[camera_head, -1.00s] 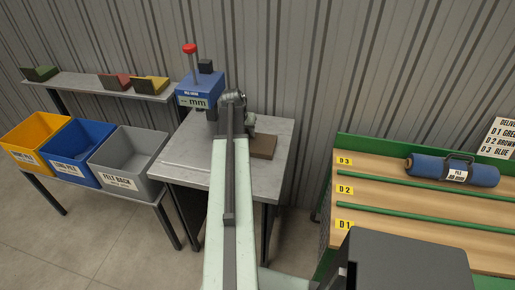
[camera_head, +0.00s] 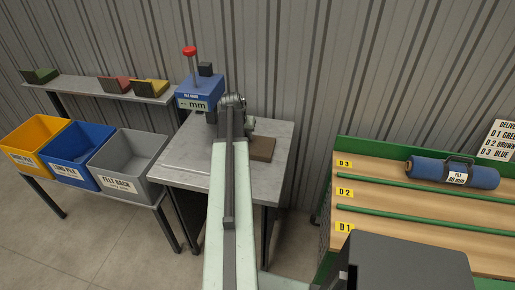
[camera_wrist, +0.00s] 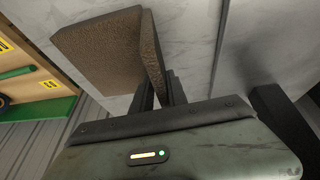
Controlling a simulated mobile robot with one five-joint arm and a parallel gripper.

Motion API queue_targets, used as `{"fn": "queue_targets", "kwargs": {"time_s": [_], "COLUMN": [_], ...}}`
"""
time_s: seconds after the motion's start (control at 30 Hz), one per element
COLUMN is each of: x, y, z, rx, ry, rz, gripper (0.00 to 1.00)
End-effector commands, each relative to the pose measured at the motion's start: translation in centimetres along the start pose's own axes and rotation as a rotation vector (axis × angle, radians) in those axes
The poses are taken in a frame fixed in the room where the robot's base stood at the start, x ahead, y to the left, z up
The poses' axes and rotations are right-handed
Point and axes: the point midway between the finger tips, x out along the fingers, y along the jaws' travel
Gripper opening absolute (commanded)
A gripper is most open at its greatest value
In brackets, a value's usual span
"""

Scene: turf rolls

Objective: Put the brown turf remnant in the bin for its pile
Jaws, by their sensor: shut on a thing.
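The brown turf remnant (camera_head: 262,149) is at the right part of the grey worktable (camera_head: 190,169), just right of my arm's end. In the wrist view it is a flat brown slab (camera_wrist: 100,50) with an upright flap (camera_wrist: 152,55). My gripper (camera_wrist: 161,88) is shut on the flap, with dark fingers on either side. In the head view my gripper (camera_head: 250,127) is partly hidden by my arm. I cannot tell whether the remnant touches the tabletop. The yellow bin (camera_head: 50,135), blue bin (camera_head: 80,150) labelled "LONG PILE" and grey bin (camera_head: 130,160) labelled "FELT BACK" stand at left.
A blue gauge (camera_head: 200,93) with a red knob and a "-- mm" display stands at the table's back left. A shelf (camera_head: 80,86) behind the bins holds green, red and yellow samples. At right, a rack (camera_head: 400,200) holds a blue roll (camera_head: 425,170).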

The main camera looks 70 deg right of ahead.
Motion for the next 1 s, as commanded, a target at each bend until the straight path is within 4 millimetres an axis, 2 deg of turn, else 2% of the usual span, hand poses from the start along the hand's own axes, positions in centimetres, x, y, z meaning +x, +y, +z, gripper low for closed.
{"fn": "queue_targets", "kwargs": {"time_s": [0.37,0.67,0.77,1.0], "x": [-0.7,-4.3,-4.7,-7.5], "y": [0.1,0.4,-0.8,-4.3], "z": [-0.2,-1.8,0.2,4.6], "rx": [0.002,0.000,-0.004,-0.005], "ry": [-0.002,-0.002,-0.002,0.000], "rz": [0.001,0.000,-0.001,-0.002], "gripper": [0.00,0.00,0.00,0.00]}}
